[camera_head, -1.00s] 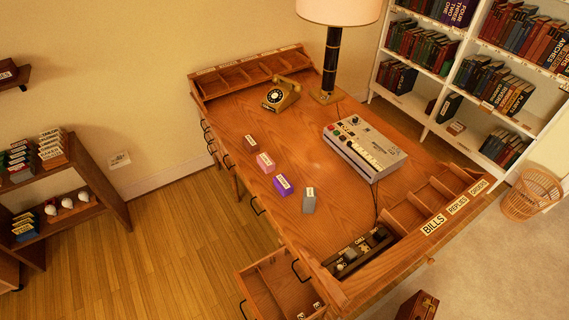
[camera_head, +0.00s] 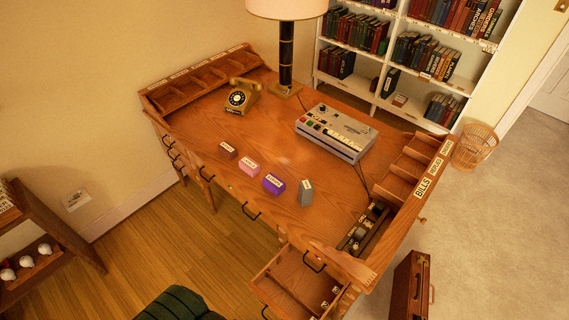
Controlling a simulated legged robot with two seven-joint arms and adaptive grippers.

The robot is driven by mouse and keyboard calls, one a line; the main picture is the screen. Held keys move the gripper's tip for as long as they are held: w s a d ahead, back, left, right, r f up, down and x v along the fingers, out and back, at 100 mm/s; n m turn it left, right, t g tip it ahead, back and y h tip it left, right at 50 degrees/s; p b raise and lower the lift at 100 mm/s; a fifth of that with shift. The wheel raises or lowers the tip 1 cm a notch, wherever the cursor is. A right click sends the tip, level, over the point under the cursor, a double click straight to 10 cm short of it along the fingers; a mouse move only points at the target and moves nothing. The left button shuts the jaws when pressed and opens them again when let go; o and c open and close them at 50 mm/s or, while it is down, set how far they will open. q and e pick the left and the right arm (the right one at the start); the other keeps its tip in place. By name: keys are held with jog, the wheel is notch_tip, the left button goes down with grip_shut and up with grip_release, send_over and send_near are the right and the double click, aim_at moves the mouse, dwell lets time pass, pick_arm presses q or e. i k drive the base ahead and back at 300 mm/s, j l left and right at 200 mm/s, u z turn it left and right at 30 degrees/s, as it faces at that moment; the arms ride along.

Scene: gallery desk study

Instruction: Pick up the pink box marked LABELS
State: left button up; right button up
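A pink box (camera_head: 248,166) with a small white label sits on the wooden desk (camera_head: 240,205) near its front edge; the label's text is too small to read. It stands in a row between a brown box (camera_head: 228,150) on its left and a purple box (camera_head: 273,184) on its right. A grey box (camera_head: 305,193) stands farther right. The boxes are apart from each other. Neither of my grippers shows in the head view.
A telephone (camera_head: 240,96), a lamp (camera_head: 286,60) and a grey machine (camera_head: 336,132) stand farther back on the desk. An open drawer (camera_head: 285,284) juts out at the front right. A dark green padded thing (camera_head: 180,304) shows at the bottom edge. A brown case (camera_head: 411,285) stands at lower right.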

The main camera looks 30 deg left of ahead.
aim_at(247, 165)
jog(key=j+z, duration=0.2)
jog(key=z, duration=0.25)
jog(key=k+j+z, duration=0.1)
jog(key=z, duration=0.4)
jog(key=k+j+z, duration=0.1)
jog(key=z, duration=0.35)
jog(key=k+z, duration=0.2)
jog(key=z, duration=0.25)
jog(key=k+z, duration=0.15)
jog(key=z, duration=0.35)
jog(key=k+j+z, duration=0.15)
jog(key=k+z, duration=0.25)
jog(key=k+j+z, duration=0.1)
jog(key=k+z, duration=0.25)
jog(key=i, duration=0.1)
